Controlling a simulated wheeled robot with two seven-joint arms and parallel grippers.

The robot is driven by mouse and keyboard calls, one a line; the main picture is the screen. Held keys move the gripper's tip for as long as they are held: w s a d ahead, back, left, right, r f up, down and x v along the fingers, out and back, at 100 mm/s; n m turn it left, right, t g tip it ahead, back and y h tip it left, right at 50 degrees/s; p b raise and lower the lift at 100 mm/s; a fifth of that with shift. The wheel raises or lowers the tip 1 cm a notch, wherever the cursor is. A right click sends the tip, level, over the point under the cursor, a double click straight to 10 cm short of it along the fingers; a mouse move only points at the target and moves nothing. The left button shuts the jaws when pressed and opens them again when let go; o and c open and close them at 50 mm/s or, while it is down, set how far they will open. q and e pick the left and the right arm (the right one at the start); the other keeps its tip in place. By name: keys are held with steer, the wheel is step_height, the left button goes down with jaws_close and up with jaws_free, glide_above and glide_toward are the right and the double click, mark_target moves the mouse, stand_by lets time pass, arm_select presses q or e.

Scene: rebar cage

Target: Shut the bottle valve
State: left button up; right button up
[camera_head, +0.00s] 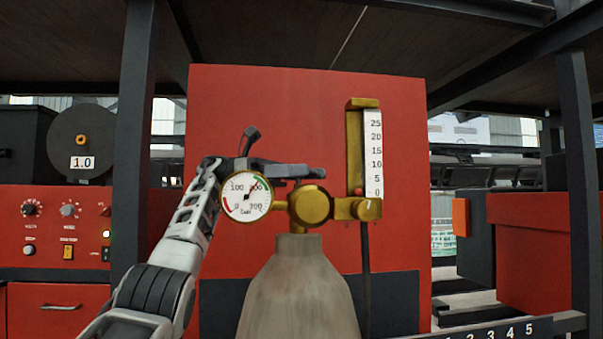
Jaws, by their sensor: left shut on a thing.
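A grey gas bottle (298,295) stands upright in front of a red cabinet. A brass regulator body (310,205) sits above its neck. A round pressure gauge (246,197) is on its left, and its needle points up and to the right. A brass flow meter (355,150) with a scale rises on the right. My left gripper (308,173) is at the top of the regulator, behind the gauge, with its dark fingers pointing right. It is shut on the bottle valve, which the fingers and brass parts hide. My right gripper is out of view.
The red cabinet (290,110) stands close behind the bottle. A dark post (136,130) is at the left, beside a red control panel (60,225) with knobs. A numbered dark rail (500,331) is at the lower right. A dark hose (366,270) hangs below the flow meter.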

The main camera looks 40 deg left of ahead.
arm_select(q)
steer(key=shift+m+g, duration=0.3)
steer(key=shift+g, duration=0.1)
steer(key=o, duration=1)
steer(key=shift+c, duration=0.2)
steer(key=shift+a, duration=0.1)
